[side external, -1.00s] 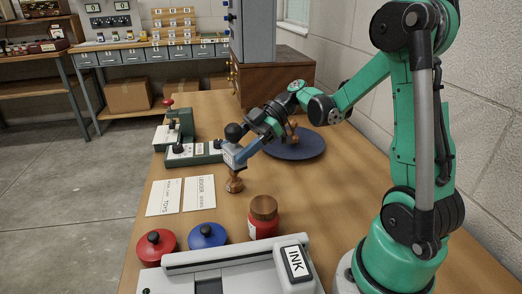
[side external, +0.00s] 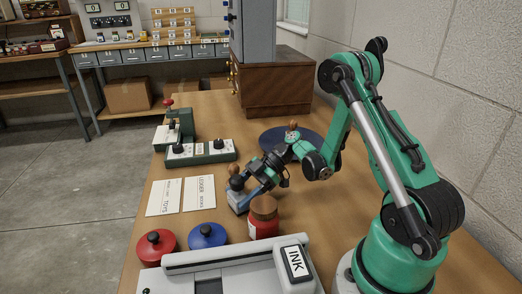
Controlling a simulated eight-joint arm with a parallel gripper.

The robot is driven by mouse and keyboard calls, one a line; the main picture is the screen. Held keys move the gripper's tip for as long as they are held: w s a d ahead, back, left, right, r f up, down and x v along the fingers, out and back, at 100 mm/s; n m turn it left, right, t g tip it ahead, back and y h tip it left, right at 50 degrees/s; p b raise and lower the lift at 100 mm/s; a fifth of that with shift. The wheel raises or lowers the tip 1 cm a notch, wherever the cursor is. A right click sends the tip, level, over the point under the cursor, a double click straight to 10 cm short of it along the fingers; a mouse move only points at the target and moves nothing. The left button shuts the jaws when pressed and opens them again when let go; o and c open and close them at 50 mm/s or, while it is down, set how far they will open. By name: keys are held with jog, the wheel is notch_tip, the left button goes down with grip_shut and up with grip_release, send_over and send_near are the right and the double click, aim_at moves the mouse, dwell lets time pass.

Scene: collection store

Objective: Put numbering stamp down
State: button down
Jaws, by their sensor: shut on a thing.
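My gripper (side external: 238,199) is low over the wooden table, between the paper cards and the red jar. Its blue-grey end is shut on a small brown wooden piece, which I take to be the numbering stamp (side external: 234,170). Only its upper part shows, just above a dark round part at the gripper. The rest of it is hidden, so I cannot tell whether it touches the table. Another wooden-handled piece (side external: 292,126) stands on the dark blue round plate (side external: 268,140) behind my arm.
Two paper cards (side external: 199,193) lie left of my gripper. A red jar with a brown lid (side external: 264,226) stands close in front, with red (side external: 156,244) and blue (side external: 207,236) lidded tins nearby. A green device with black knobs (side external: 201,152) stands behind. A grey INK machine (side external: 240,270) fills the front.

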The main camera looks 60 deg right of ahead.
jog(key=shift+c, duration=0.6)
grip_release()
